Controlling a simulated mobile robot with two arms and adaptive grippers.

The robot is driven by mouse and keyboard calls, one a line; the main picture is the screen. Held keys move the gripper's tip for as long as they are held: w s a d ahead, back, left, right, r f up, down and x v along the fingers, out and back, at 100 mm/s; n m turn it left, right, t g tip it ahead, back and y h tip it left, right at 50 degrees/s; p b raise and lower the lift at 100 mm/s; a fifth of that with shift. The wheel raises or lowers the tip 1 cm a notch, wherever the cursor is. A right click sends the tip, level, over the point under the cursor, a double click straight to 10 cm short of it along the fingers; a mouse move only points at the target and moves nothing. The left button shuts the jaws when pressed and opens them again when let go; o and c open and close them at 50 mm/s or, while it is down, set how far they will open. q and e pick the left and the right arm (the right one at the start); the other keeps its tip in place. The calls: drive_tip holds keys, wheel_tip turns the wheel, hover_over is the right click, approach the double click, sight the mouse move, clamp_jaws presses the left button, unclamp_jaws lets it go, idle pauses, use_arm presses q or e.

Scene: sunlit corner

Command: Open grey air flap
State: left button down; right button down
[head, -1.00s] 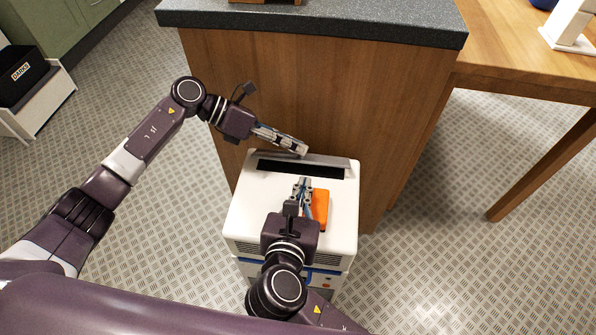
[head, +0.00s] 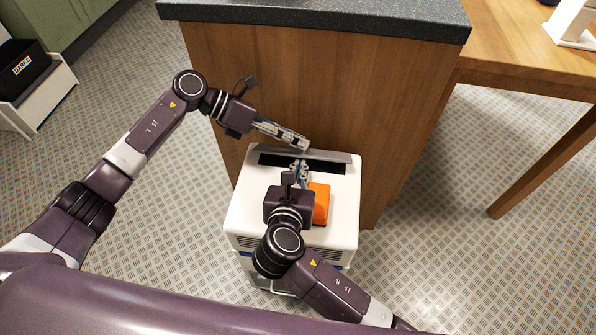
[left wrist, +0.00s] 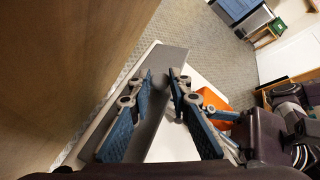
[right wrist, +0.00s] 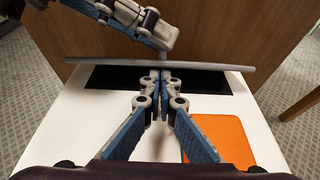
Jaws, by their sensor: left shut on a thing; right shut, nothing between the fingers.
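The grey air flap (head: 333,155) is a long thin plate at the back of the white box's top (head: 250,208). It stands up from the dark slot (head: 335,166), which shows open in front of it. In the right wrist view the flap (right wrist: 215,67) is nearly edge-on above the slot. My left gripper (head: 303,147) is shut on the flap near its middle; the left wrist view shows the flap (left wrist: 166,62) between its fingers. My right gripper (right wrist: 162,72) is shut and empty, its tips over the slot just in front of the flap.
An orange pad (head: 320,203) lies on the box's top, right of my right gripper. The wooden counter side (head: 290,80) stands close behind the box. A wooden table (head: 520,60) is at the right.

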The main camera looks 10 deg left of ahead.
drive_tip(key=shift+w+r, duration=0.45)
drive_tip(key=shift+r, duration=0.3)
use_arm(q)
drive_tip(key=c, duration=1.8)
unclamp_jaws()
use_arm(e)
drive_tip(key=shift+f, duration=0.1)
